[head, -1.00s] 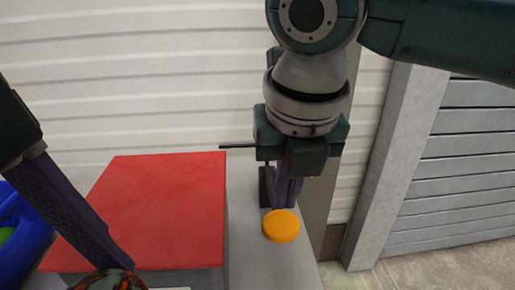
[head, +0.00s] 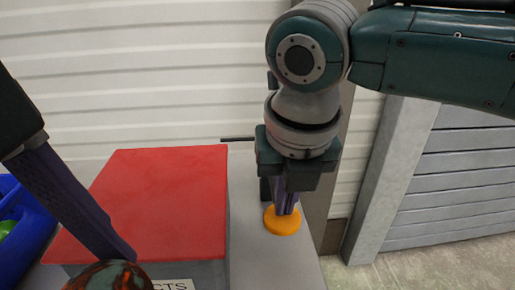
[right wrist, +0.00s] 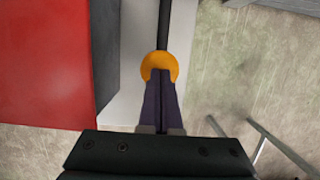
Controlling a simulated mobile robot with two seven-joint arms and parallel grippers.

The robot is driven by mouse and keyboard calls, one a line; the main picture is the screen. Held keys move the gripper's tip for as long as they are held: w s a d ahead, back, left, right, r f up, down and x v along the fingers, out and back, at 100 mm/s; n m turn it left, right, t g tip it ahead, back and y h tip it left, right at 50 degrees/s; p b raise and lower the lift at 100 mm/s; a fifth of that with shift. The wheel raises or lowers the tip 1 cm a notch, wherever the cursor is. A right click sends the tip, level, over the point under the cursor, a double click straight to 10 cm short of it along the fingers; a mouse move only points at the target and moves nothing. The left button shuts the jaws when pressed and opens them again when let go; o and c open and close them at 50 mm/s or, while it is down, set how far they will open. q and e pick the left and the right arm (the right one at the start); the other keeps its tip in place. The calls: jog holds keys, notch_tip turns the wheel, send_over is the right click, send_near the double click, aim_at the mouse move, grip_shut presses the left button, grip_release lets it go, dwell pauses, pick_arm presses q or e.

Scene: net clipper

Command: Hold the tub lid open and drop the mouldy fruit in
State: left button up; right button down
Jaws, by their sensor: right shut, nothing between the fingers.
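The tub is a grey box (head: 190,270) with a flat red lid (head: 155,195), which lies closed on top. An orange round knob (head: 283,226) is beside it on the right and also shows in the right wrist view (right wrist: 160,63). My right gripper (head: 286,211) points down, shut and empty, its fingertips overlapping the knob; whether they touch is unclear. My left gripper (head: 128,258) shows only one purple finger, at the dark reddish, greenish mouldy fruit (head: 108,277). The fruit appears held in front of the tub, partly cut off by the picture's bottom edge.
A blue crate (head: 28,222) with something green (head: 6,229) in it is at the far left. A dark rod (head: 238,140) sticks out behind the lid, left of my right gripper. A pale ribbed wall (head: 140,75) stands behind. The floor (head: 430,265) at right looks clear.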

jog(key=shift+f, duration=0.15)
jog(key=shift+s+x, duration=0.2)
jog(key=shift+x, duration=0.8)
jog(key=shift+s+x, duration=0.2)
jog(key=shift+x, duration=0.75)
jog(key=shift+f, duration=0.15)
jog(key=shift+s+x, duration=0.2)
jog(key=shift+x, duration=0.65)
pick_arm(q)
jog(key=shift+w, duration=0.1)
send_over(172, 200)
jog(key=a+x, duration=0.1)
jog(key=x, duration=0.3)
jog(key=a+x, duration=0.1)
jog(key=x, duration=0.3)
jog(key=a+x, duration=0.1)
jog(key=x, duration=0.3)
jog(key=shift+d+f, duration=0.15)
jog(key=shift+f, duration=0.6)
